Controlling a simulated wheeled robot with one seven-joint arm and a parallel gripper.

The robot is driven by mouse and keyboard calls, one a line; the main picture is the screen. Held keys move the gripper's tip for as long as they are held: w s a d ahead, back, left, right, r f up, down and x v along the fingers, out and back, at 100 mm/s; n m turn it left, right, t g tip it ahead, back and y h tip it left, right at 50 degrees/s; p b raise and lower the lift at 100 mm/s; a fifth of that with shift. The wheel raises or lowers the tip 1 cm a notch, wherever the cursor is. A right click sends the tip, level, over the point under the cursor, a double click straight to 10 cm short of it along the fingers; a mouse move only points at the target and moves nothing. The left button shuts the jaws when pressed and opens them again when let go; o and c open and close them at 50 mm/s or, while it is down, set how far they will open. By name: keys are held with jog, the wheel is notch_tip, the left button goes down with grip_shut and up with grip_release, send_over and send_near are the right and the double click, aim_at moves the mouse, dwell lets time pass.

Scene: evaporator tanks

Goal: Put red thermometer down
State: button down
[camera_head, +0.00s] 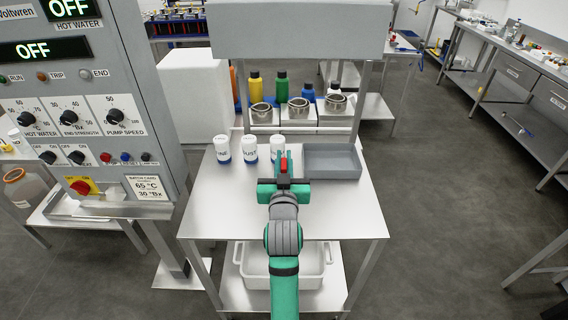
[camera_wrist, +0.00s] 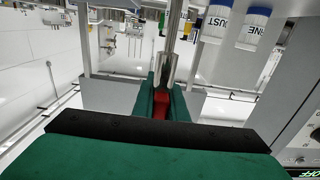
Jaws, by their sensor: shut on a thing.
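The red thermometer (camera_head: 284,165) is between the fingers of my green gripper (camera_head: 283,174), above the steel table (camera_head: 214,199). In the wrist view its red body (camera_wrist: 160,106) sits between the green fingers, and a shiny metal stem (camera_wrist: 174,38) runs away from them toward the top of the picture. My gripper is shut on the red part. In the head view the stem is not clearly seen. I cannot tell the height of the thermometer above the table.
Steel pots (camera_head: 298,110) and coloured bottles stand behind. A control panel (camera_head: 85,110) rises at left. The table's front left is clear.

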jog(key=shift+f, duration=0.8)
jog(key=shift+a, duration=0.2)
jog(key=c, duration=1.8)
grip_release()
jog(key=shift+f, duration=0.1)
jog(key=shift+o, duration=0.2)
jog(key=shift+d, duration=0.1)
